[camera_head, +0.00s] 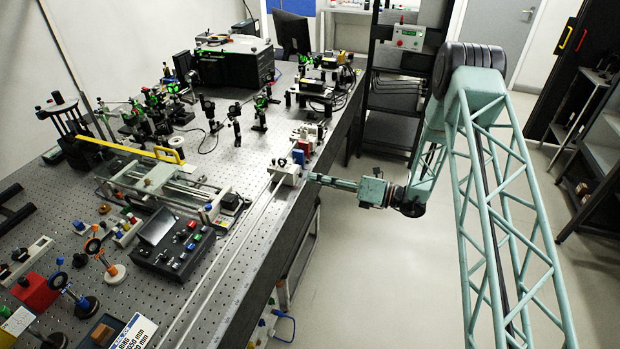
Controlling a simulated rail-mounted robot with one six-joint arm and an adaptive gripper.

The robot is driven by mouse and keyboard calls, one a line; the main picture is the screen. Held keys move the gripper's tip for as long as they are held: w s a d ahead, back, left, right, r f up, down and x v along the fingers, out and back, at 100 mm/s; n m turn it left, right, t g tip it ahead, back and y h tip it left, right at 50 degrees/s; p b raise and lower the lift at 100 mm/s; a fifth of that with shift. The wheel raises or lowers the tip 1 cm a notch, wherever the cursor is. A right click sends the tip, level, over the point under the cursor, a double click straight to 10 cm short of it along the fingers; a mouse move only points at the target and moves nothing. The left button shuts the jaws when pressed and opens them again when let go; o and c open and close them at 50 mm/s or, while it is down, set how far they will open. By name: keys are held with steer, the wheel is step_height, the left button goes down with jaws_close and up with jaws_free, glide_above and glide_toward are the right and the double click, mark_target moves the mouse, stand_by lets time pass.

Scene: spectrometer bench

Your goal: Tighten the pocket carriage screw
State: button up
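A pale carriage block (284,175) sits at the upper end of the long rail along the bench's right edge. A blue block (298,157) and a red block (305,147) stand just behind it. Which of these is the pocket carriage I cannot tell for sure, and its screw is too small to make out. My gripper (314,178) reaches in level from the right over the bench edge. Its tip is close to the right side of the pale carriage block; contact cannot be told. Its fingers are too small to show whether they are open.
The optical bench (255,245) is crowded with optics mounts on its left and back. A control box with a screen (172,248) lies left of the rail (225,270). A dark rack (390,125) stands behind my arm. The floor right of the bench is clear.

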steer(key=v, duration=0.8)
steer(key=shift+d, duration=0.3)
steer(key=shift+s+r, duration=0.1)
steer(key=shift+r, duration=0.05)
steer(key=s+a+r+n+g+h+b, duration=0.1)
steer(key=s+a+r+n+g+h, duration=0.2)
steer(key=s+r+n, duration=0.6)
steer(key=s+a+r+n+g+h+b, duration=0.15)
steer(key=s+r+n+g, duration=0.35)
steer(key=s+r, duration=0.85)
steer(key=s+d+r+n+h, duration=0.3)
steer(key=s+r+n+h, duration=0.35)
steer(key=s, duration=0.65)
steer(key=s+d+r+n+t+h+b, duration=0.1)
steer(key=s+d+r+n+t+h, duration=0.2)
steer(key=s+d+n, duration=0.2)
steer(key=s+d+r+n+t+h+b, duration=0.1)
steer(key=s+d+r+n+t+h, duration=0.2)
steer(key=s+d, duration=0.6)
steer(key=shift+s+d+r+n, duration=0.2)
steer(key=shift+s+r+n, duration=0.25)
steer(key=shift+s+n, duration=1.35)
